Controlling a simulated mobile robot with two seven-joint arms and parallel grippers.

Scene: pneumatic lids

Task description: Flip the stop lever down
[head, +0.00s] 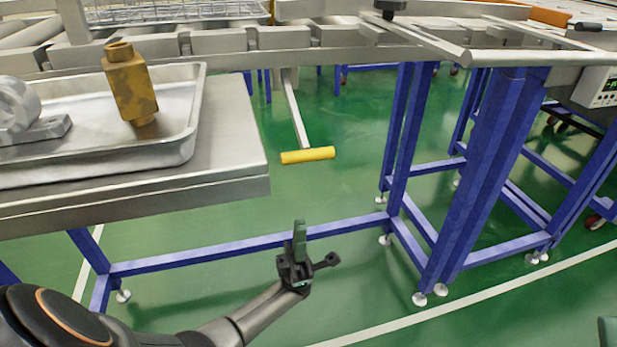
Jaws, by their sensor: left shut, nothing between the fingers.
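The stop lever is a grey rod (296,115) with a yellow crossbar handle (307,155). It comes out from under the conveyor edge and slants downward, with the handle at its lower end, just right of the steel table's corner. My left gripper (300,228) is shut and empty, its green fingers pointing up. In the picture it is below the yellow handle, with a clear gap between them. A small dark green piece at the lower right edge may be part of my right gripper (608,332); its jaws cannot be made out.
A steel table (232,125) at the left carries a metal tray (180,150) with a brass-coloured block (130,88) and a grey metal part (30,115). The roller conveyor (230,45) runs across the back. Blue frame legs (480,170) stand at right. Green floor between is open.

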